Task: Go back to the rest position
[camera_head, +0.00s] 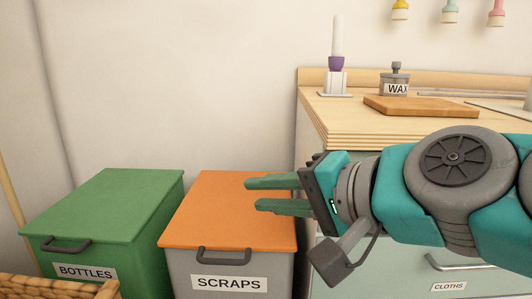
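My gripper (262,194) is in the middle of the head view, at the end of my teal and grey arm, which reaches in from the right. Its two green fingers point left and stand apart, with nothing between them. They are in front of the orange lid of the scraps bin (228,215) in the picture. I cannot tell how far above the lid they are.
A green bottles bin (110,212) stands left of the scraps bin, with both lids closed. A wicker basket (62,288) is at the lower left.

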